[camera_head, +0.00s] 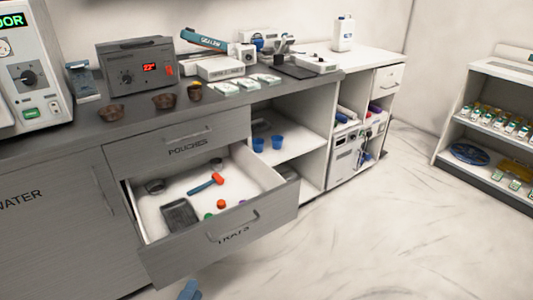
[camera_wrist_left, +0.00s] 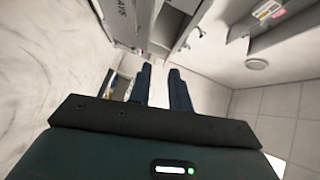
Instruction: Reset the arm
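My left gripper (camera_head: 189,291) shows only as a small blue tip at the bottom edge of the head view, in front of the open drawer. In the left wrist view my left gripper (camera_wrist_left: 159,72) has its two dark fingers apart, with nothing between them. My right gripper is in neither view. The rest of both arms is out of the head view.
An open drawer (camera_head: 270,208) juts out from the counter (camera_head: 60,150), holding a dark tray (camera_head: 180,216), a red-headed hammer (camera_head: 206,184) and small coloured items. A shelf unit (camera_head: 452,130) stands at right. The marble-like floor (camera_head: 400,220) between is clear.

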